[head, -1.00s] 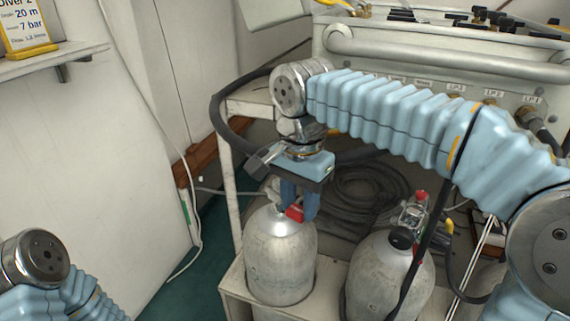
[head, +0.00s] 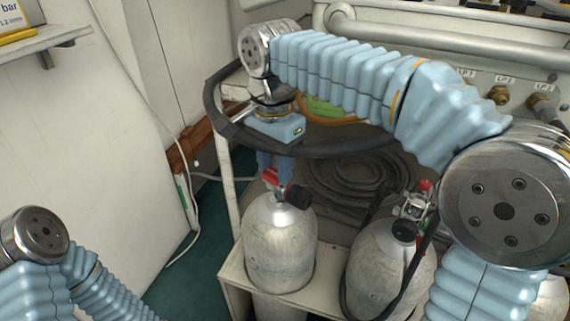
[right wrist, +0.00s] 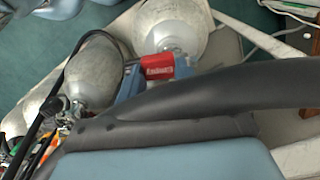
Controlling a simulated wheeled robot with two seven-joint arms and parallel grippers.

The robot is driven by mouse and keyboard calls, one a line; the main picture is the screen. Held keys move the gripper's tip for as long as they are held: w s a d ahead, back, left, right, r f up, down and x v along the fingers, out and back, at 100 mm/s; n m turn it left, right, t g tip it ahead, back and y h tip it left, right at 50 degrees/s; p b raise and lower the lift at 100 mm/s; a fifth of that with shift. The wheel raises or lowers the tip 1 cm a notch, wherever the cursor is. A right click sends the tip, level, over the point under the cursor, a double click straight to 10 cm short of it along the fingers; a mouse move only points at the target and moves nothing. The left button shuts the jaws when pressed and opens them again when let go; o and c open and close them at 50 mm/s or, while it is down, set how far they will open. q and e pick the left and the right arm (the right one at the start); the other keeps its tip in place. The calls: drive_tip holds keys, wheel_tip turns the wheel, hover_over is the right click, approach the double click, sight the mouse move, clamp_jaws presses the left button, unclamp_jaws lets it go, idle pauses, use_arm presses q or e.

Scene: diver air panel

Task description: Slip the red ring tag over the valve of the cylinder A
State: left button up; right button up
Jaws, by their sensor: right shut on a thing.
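My right gripper (head: 275,170) points down over the neck of the left grey cylinder (head: 280,246). Its blue fingers are shut on the red ring tag (head: 270,177), which is at the upper left of that cylinder's valve. The valve shows a black knob (head: 298,196) to the right of the tag. In the right wrist view, the red tag (right wrist: 159,66) with white lettering lies between the fingers, in front of the cylinder's neck (right wrist: 173,49). I cannot tell whether the ring is around the valve. No cylinder letter is readable. My left gripper is out of view.
A second grey cylinder (head: 385,265) with a regulator (head: 415,207) and black hose stands to the right. Both stand in a pale rack (head: 238,285). The air panel (head: 460,75) is behind.

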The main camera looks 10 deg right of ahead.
sight(268, 172)
drive_tip(key=shift+w+a, duration=0.35)
drive_tip(key=shift+w, duration=0.15)
drive_tip(key=shift+w+a+p, duration=0.15)
drive_tip(key=shift+w+p, duration=0.05)
drive_tip(key=shift+p, duration=0.25)
drive_tip(key=shift+f, duration=0.2)
drive_tip(key=shift+f+b, duration=0.4)
drive_tip(key=shift+f, duration=0.1)
drive_tip(key=shift+f, duration=0.3)
idle(0.5)
drive_tip(key=shift+f, duration=0.35)
